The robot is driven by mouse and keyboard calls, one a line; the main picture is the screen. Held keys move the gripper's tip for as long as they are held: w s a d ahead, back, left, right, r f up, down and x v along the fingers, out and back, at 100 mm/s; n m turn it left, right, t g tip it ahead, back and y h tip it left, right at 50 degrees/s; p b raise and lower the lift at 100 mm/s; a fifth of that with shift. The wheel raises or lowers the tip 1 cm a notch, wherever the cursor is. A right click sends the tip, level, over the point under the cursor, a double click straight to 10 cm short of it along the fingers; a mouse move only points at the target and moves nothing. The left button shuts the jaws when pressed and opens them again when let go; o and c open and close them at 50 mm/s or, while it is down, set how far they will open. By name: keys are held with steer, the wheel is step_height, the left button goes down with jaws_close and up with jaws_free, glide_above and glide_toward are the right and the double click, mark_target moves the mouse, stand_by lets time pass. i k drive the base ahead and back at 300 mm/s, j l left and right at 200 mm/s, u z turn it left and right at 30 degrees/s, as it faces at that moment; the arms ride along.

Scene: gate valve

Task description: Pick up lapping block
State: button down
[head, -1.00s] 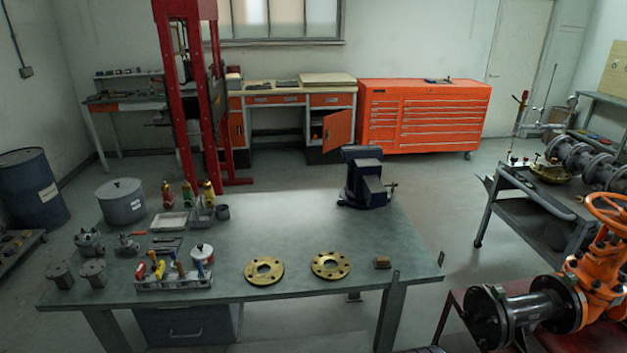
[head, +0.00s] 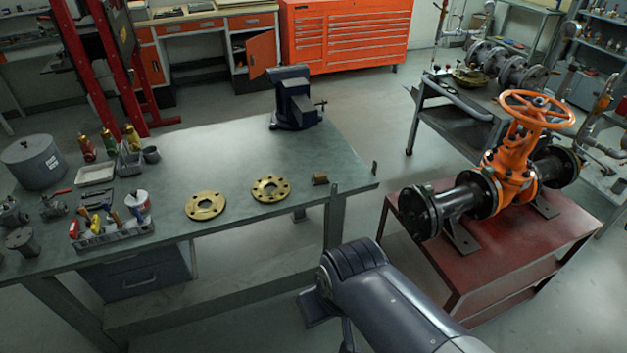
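The lapping block is most likely the small brown block (head: 320,179) on the grey workbench (head: 230,165), near its front right corner. It lies flat, to the right of two brass flanges. My arm shows at the bottom of the head view, in front of the bench and below the block. My gripper itself cannot be made out, and nothing touches the block.
Two brass flanges (head: 205,206) (head: 270,189) lie left of the block. A dark vise (head: 293,100) stands behind it. A tool caddy (head: 112,232) is at left. An orange gate valve (head: 515,165) on a red table (head: 485,265) stands right. Floor between bench and table is clear.

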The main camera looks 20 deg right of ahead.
mark_target(319, 178)
steer(key=i+l+z, duration=0.15)
steer(key=i+z, duration=0.2)
steer(key=i, duration=0.45)
steer(key=i+j+z, duration=0.1)
steer(key=i+z, duration=0.2)
steer(key=i, duration=0.5)
